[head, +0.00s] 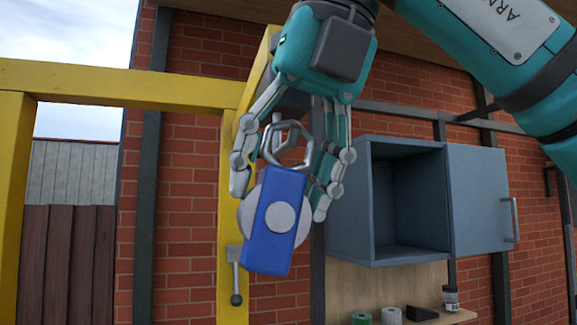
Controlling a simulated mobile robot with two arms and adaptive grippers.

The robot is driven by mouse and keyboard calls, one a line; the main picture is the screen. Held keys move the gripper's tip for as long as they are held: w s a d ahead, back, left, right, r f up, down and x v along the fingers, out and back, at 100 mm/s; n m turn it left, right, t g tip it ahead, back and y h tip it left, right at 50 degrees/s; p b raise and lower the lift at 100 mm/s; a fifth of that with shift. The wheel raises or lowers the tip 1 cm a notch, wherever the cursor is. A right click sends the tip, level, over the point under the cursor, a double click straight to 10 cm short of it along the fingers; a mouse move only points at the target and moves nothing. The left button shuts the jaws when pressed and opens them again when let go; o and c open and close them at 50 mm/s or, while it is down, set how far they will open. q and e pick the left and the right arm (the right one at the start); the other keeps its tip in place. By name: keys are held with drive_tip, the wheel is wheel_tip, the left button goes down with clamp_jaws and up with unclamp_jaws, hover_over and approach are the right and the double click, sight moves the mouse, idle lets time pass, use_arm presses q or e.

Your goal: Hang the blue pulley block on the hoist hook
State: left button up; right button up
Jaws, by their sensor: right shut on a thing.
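The blue pulley block (274,222) hangs below my right gripper (287,190), slightly tilted. It has a blue side plate, a pale wheel behind it and a grey metal eye (287,144) on top. My right gripper comes down from above, with its fingers on both sides of the eye and the block's upper end, and is shut on the block. The exact finger contact is hard to see. I cannot make out the hoist hook; the area behind my gripper is partly hidden. My left gripper is not in view.
A yellow frame (130,90) with a beam and posts stands at the left and behind the block. A grey clamp-like part (235,256) with a ball-ended rod sits low on its post. A blue-grey cabinet (345,205), its door open, is at right, above a shelf (440,319) with small items.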

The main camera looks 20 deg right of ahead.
drive_tip(key=o, duration=1.5)
drive_tip(key=shift+w+f, duration=0.25)
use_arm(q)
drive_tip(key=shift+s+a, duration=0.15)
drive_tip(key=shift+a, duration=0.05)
